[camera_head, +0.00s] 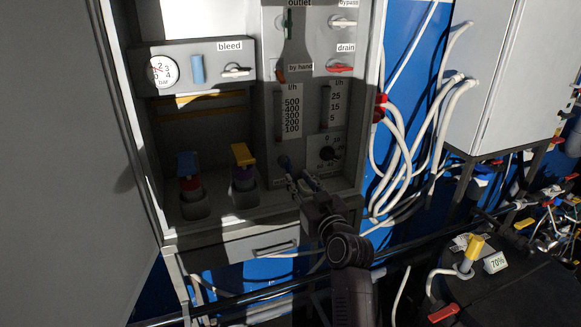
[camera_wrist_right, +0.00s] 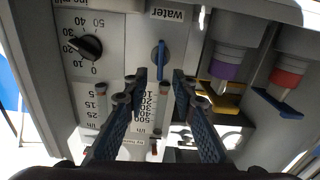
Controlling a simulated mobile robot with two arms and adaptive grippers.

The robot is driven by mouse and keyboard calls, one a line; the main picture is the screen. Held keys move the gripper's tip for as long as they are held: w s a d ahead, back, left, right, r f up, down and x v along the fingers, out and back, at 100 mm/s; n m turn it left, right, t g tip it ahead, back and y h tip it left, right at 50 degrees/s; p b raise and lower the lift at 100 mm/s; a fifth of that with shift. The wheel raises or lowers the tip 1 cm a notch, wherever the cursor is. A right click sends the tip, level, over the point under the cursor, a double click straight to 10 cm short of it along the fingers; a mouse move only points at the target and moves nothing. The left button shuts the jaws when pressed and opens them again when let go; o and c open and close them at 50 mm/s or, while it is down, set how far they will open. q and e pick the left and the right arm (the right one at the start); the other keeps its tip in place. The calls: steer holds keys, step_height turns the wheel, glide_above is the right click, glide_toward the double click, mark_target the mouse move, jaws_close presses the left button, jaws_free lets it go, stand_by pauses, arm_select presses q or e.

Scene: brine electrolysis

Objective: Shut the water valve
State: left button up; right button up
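The water valve is a small blue lever (camera_wrist_right: 160,62) beside an upside-down "Water" label in the right wrist view. Its lever lies along the picture's vertical there. In the head view the water valve (camera_head: 284,161) sits low on the grey panel, below the l/h scales, and is partly hard to make out. My right gripper (camera_head: 297,181) is just below it, reaching up from the lower right. In the wrist view my right gripper (camera_wrist_right: 159,78) is open, with the lever between the lines of its fingers; I cannot tell whether they touch. My left gripper is not in view.
A black dial (camera_head: 327,153) is right of the valve. Two flow scales (camera_head: 291,110) stand above it. White hoses (camera_head: 397,150) hang at the right. The open cabinet door (camera_head: 60,160) fills the left side.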

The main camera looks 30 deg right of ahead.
mark_target(290, 168)
steer(key=x, duration=0.2)
steer(key=p+x, duration=0.1)
steer(key=x, duration=0.1)
steer(key=shift+r, duration=0.2)
steer(key=shift+p+x, duration=0.5)
steer(key=shift+x, duration=0.35)
steer(key=shift+w+d+f, duration=0.1)
steer(key=shift+w+f, duration=0.05)
steer(key=shift+w, duration=0.35)
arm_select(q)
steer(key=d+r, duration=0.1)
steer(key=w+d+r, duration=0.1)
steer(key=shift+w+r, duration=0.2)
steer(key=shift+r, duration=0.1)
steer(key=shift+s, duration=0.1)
arm_select(e)
steer(key=shift+c, duration=0.6)
jaws_close()
